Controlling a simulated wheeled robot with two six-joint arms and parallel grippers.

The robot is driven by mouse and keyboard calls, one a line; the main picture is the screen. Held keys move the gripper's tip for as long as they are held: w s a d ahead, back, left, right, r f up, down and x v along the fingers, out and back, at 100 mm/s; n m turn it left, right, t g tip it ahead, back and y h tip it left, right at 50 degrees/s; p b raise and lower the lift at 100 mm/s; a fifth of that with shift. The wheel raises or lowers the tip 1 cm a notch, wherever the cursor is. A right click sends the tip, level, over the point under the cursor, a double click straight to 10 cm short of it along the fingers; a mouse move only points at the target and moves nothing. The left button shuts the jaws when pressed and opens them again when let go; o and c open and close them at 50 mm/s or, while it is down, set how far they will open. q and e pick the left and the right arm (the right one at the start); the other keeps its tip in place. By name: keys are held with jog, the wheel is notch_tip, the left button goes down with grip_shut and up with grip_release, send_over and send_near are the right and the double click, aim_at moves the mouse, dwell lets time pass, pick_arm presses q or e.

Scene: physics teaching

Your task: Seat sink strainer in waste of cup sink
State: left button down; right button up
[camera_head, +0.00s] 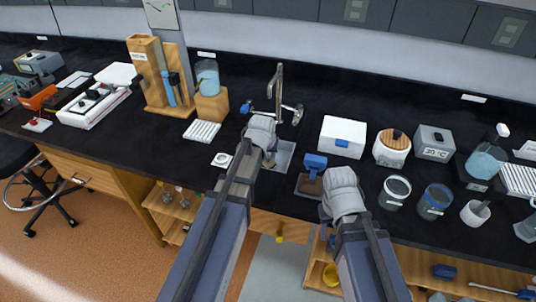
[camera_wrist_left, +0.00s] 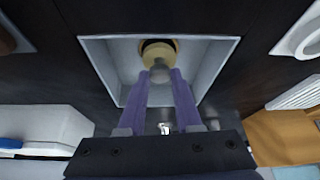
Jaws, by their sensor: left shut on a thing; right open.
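The cup sink (camera_head: 287,157) is a pale square basin set in the black bench below the tap; its rim also shows in the left wrist view (camera_wrist_left: 218,70). My left gripper (camera_head: 268,150) is over the basin, partly hiding it. In the left wrist view its purple fingers (camera_wrist_left: 161,76) are shut on the grey knob of the tan, round sink strainer (camera_wrist_left: 154,58). The strainer is at the dark waste opening (camera_wrist_left: 158,43) and overlaps its edge; I cannot tell whether it touches. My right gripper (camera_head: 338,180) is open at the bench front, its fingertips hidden.
The tap (camera_head: 279,90) stands behind the sink. A blue-handled thing (camera_head: 315,162) is between the sink and my right gripper. A white box (camera_head: 342,137) stands right of the sink, with glass jars (camera_head: 395,190) further right. A white ribbed pad (camera_head: 202,131) lies left.

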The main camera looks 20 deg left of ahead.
pick_arm(q)
jog(key=shift+f, duration=0.15)
dwell(0.6)
jog(key=c, duration=0.5)
grip_release()
jog(key=p+v, duration=0.6)
jog(key=v, duration=0.2)
jog(key=shift+p, duration=0.35)
jog(key=shift+f, duration=0.1)
